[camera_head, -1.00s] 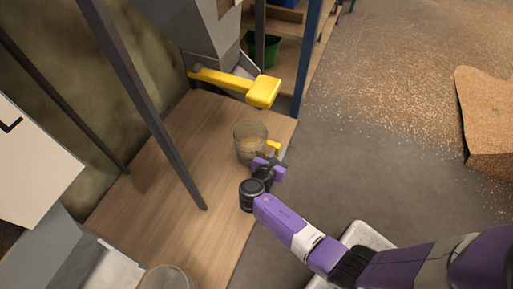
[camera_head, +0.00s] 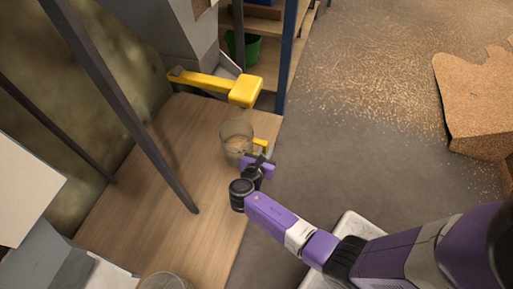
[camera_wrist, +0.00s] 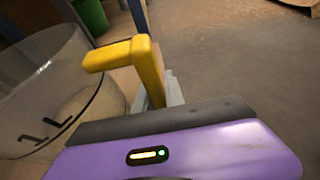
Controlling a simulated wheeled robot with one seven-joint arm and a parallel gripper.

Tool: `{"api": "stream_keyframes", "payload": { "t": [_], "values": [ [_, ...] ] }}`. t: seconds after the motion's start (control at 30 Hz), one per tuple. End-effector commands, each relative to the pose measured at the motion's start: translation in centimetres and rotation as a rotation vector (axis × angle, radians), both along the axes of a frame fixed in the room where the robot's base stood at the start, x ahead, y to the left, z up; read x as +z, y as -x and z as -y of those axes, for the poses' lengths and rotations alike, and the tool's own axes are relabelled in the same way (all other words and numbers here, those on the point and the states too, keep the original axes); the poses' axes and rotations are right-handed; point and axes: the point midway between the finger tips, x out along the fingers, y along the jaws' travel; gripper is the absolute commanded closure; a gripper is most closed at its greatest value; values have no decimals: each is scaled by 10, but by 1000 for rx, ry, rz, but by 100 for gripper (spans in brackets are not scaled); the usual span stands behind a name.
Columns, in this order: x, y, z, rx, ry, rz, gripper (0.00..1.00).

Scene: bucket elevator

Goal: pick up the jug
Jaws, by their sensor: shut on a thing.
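The jug (camera_head: 236,141) is a clear, see-through vessel with a yellow handle and pale contents. In the head view it stands on or just over the wooden platform, below the yellow lever. In the wrist view the jug (camera_wrist: 60,95) fills the left side and shows a "1 L" mark. Its yellow handle (camera_wrist: 150,72) rises from between the jaws. My gripper (camera_head: 262,162) is at the right side of the jug, shut on the handle. The fingertips are partly hidden, and I cannot tell whether the jug's base touches the platform.
The wooden platform (camera_head: 180,150) has bare room left of the jug. A yellow lever (camera_head: 215,84) juts from the grey machine above it. A dark post (camera_head: 120,100) crosses in front. A green bucket (camera_head: 246,48) stands on the shelf behind. Another clear vessel (camera_head: 163,282) shows at the bottom edge.

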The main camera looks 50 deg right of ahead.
Motion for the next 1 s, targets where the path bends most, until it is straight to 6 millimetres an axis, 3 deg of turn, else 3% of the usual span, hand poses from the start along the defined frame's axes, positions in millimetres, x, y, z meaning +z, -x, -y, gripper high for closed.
{"api": "stream_keyframes", "payload": {
  "t": [0.6,1.0],
  "values": [
    [91,-1,0,0,1,5,100],
    [100,-1,0,0,2,4,100]
  ]
}}
